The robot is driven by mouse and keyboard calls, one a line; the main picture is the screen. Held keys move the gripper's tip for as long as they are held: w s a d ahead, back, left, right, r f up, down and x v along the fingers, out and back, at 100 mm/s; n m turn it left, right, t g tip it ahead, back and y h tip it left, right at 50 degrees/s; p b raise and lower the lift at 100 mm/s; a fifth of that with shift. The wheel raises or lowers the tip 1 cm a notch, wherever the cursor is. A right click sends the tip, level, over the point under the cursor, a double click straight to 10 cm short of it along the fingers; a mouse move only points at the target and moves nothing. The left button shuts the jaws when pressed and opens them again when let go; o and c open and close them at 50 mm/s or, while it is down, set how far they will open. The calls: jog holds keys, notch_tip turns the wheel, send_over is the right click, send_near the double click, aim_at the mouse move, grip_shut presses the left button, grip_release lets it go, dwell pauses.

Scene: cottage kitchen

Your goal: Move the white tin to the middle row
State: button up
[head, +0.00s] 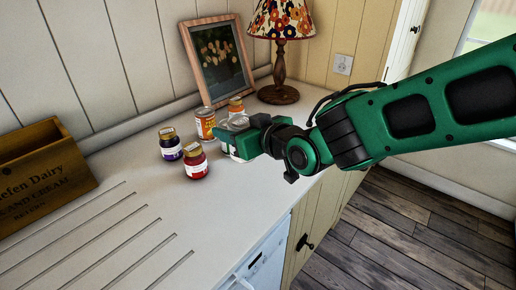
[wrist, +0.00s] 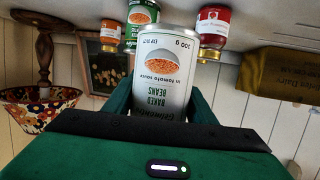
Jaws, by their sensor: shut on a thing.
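The white tin of baked beans (wrist: 165,65) fills the middle of the wrist view, which shows the scene upside down. My gripper (wrist: 160,102) is shut on it, with one green finger on each side. In the head view my gripper (head: 248,138) hides most of the white tin (head: 238,121); its silver top shows. I cannot tell if its base touches the worktop. An orange-labelled tin (head: 205,123) and an orange jar (head: 236,105) stand behind it. A purple jar (head: 170,145) and a red jar (head: 195,161) stand to its left.
The pale worktop (head: 125,215) is clear at the front left, with drain grooves. A wooden crate (head: 38,172) stands at the left. A picture frame (head: 217,62) and a flowered lamp (head: 281,50) stand at the back. The worktop's front edge runs below my arm.

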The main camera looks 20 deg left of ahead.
jog(key=shift+w+d+f, duration=0.45)
jog(key=shift+w+f, duration=0.7)
jog(key=shift+f, duration=0.25)
jog(key=shift+w+d+f, duration=0.4)
jog(key=shift+w+f, duration=0.8)
jog(key=shift+f, duration=0.2)
jog(key=shift+w+d+f, duration=0.45)
jog(key=shift+w+f, duration=0.7)
jog(key=shift+f, duration=0.25)
jog(key=shift+f, duration=0.15)
jog(key=o, duration=1.3)
jog(key=shift+o, duration=0.2)
jog(key=shift+s+d+r, duration=0.15)
jog(key=shift+d+r, duration=0.05)
jog(key=shift+d, duration=0.05)
jog(key=v, duration=1.1)
jog(key=shift+s+d+r, duration=0.1)
jog(key=shift+d+r, duration=0.05)
